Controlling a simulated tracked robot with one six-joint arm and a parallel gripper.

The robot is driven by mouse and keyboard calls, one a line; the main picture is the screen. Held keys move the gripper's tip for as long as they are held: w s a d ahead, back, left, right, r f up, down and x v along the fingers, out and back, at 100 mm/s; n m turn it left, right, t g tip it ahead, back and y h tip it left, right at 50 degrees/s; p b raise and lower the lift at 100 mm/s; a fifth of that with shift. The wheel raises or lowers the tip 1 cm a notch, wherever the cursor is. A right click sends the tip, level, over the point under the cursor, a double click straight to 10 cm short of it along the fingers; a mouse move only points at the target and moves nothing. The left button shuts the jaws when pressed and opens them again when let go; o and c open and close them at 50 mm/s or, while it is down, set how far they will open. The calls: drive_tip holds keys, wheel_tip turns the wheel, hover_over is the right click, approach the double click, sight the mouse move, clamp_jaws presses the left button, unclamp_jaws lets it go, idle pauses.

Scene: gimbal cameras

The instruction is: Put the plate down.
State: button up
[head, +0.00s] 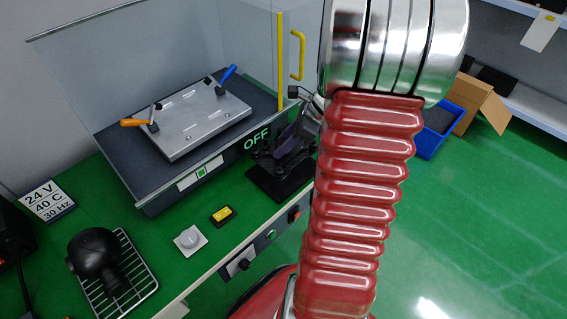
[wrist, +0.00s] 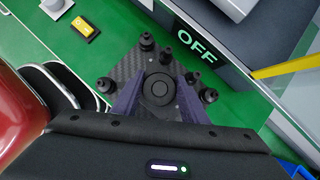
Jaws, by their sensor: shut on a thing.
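The plate is a dark carbon-fibre square with several black knobbed posts and a round hub in its middle. In the wrist view the plate (wrist: 128,66) lies between and beyond my purple fingers. My gripper (wrist: 158,92) is shut on its hub. In the head view my gripper (head: 291,140) is partly hidden behind my red arm, and the plate (head: 268,158) shows just above a black pad (head: 262,185) on the green bench. I cannot tell whether the plate touches the pad.
A clear-walled machine with an OFF display (head: 257,138) stands close behind the plate; its metal table (head: 190,125) carries orange and blue clamp handles. A yellow button box (head: 222,215), grey knob (head: 190,239) and wire rack (head: 137,285) with a black device lie to the left.

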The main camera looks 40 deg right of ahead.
sight(284, 160)
drive_tip(key=shift+f, duration=1.9)
drive_tip(key=shift+f, duration=1.85)
drive_tip(key=o, duration=1.2)
drive_tip(key=v, duration=1.2)
drive_tip(key=shift+a, duration=0.1)
